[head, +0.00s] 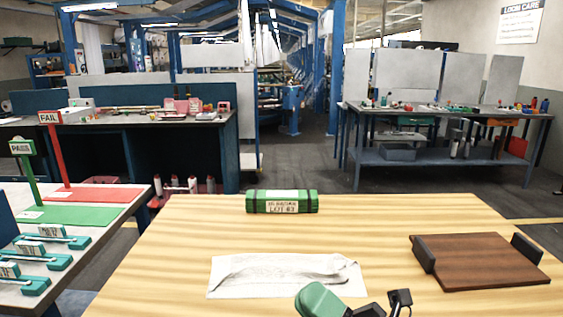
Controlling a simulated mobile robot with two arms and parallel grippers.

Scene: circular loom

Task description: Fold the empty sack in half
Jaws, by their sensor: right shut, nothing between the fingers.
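The sack (285,275) is a pale, whitish flat cloth lying on the wooden table (170,250) near its front middle. A raised, wrinkled ridge runs across it, and its upper edge is uneven. Its lower right part is partly hidden by my right arm. My right gripper (385,304) shows at the bottom edge, just right of the sack's lower right corner. It is shut and empty. I cannot tell how high it is above the table. My left gripper is not in view.
A green roll with a "LOT" label (282,202) lies at the table's far edge. A dark wooden tray with raised ends (480,262) sits at the right. A side table (75,250) with red and green mats adjoins at left. The tabletop between roll, sack and tray is clear.

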